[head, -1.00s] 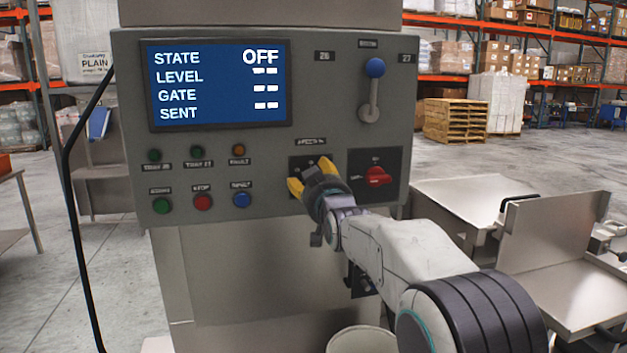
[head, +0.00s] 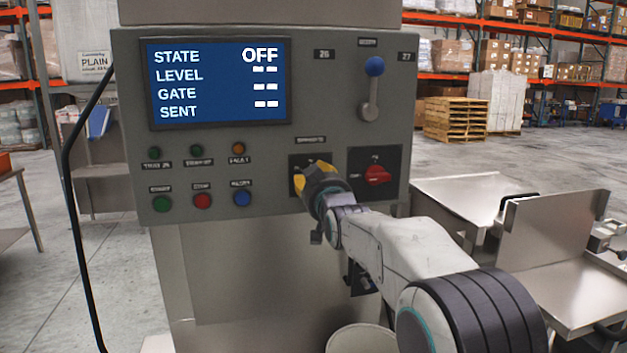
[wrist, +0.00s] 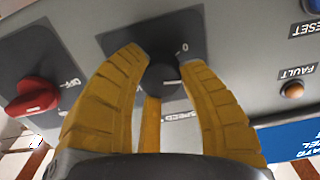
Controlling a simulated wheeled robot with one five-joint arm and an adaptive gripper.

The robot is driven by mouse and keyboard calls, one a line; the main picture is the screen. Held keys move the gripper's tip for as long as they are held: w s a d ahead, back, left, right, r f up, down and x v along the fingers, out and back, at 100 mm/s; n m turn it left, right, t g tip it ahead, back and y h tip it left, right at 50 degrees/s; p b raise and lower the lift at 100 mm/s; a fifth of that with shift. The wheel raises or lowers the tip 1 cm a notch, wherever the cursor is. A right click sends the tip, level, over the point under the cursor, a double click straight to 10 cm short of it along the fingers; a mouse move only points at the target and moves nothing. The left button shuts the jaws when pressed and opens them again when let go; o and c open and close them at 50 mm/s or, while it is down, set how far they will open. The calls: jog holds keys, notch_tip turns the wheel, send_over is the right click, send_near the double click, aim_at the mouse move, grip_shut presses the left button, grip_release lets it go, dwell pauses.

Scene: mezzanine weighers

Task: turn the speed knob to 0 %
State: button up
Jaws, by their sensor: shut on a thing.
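The speed knob (wrist: 163,70) is a black round knob on a dark square plate (wrist: 187,30), seen upside down in the wrist view. A "0" mark and part of a "SPEED" label show beside it. My gripper (wrist: 165,66) has its yellow fingers closed on the two sides of the knob. In the head view my gripper (head: 309,177) is at the panel and hides the knob. The screen (head: 218,84) reads STATE OFF, with dashes for LEVEL, GATE and SENT.
Right of the knob is a red rotary switch (head: 376,175), also in the wrist view (wrist: 35,97). A blue-tipped lever (head: 373,88) is above. Green, red and blue buttons (head: 203,201) and small lamps are to the left. A white bucket (head: 360,340) stands below.

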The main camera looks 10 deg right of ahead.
jog(key=shift+f, duration=0.2)
jog(key=n+b, duration=0.3)
jog(key=shift+f+n, duration=0.1)
jog(key=shift+n, duration=0.2)
jog(key=shift+n+b, duration=1.1)
jog(key=shift+n, duration=1)
jog(key=o, duration=1)
jog(key=shift+w, duration=0.15)
jog(key=shift+o, duration=1.1)
jog(key=shift+r, duration=0.2)
